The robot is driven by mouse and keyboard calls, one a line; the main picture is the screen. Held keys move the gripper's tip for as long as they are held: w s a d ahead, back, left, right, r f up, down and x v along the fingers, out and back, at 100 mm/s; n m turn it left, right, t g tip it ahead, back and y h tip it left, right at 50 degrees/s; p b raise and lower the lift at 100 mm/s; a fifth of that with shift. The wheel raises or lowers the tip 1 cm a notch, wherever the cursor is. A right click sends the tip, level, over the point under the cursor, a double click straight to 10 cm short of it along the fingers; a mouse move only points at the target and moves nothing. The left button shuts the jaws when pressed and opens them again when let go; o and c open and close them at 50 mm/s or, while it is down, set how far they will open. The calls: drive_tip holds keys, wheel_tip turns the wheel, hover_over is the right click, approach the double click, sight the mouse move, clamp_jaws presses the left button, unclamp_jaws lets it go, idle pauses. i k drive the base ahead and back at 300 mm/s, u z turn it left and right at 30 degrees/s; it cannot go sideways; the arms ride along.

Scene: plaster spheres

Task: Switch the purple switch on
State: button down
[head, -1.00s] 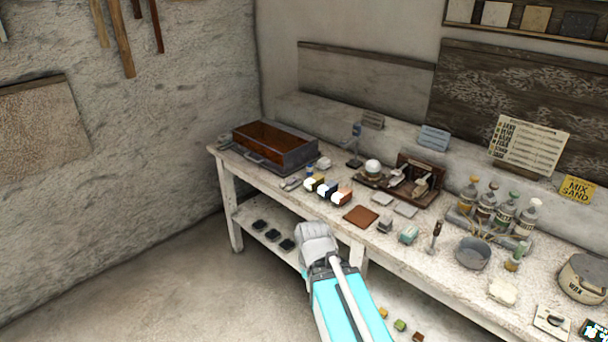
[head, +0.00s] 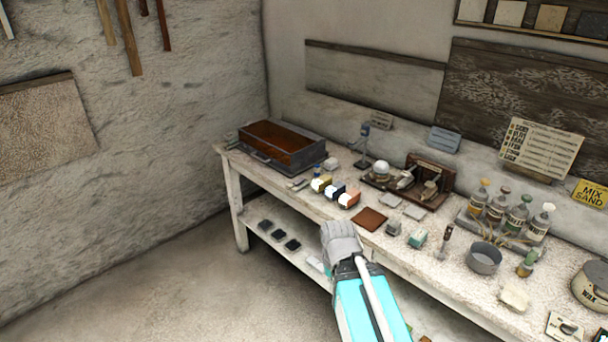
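I cannot make out a purple switch in the head view. A pale plate with a small dark lever (head: 565,327) lies at the bench's front right and may be a switch; its colour does not read as purple. My gripper (head: 340,238) is seen from behind, grey, in front of the bench's front edge near the middle. It is well to the left of that plate. Its fingertips are hidden, so I cannot tell whether it is open or holds anything.
The white bench (head: 455,262) is crowded: an open dark box (head: 283,146) at left, small coloured boxes (head: 335,190), a brown tile (head: 369,219), a grey bowl (head: 484,259), several bottles (head: 508,214) and a wax pot (head: 592,285). The floor (head: 150,290) at left is clear.

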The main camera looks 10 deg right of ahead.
sight(299, 181)
drive_tip(key=z, duration=0.05)
drive_tip(key=i, duration=1)
drive_tip(key=u, duration=0.05)
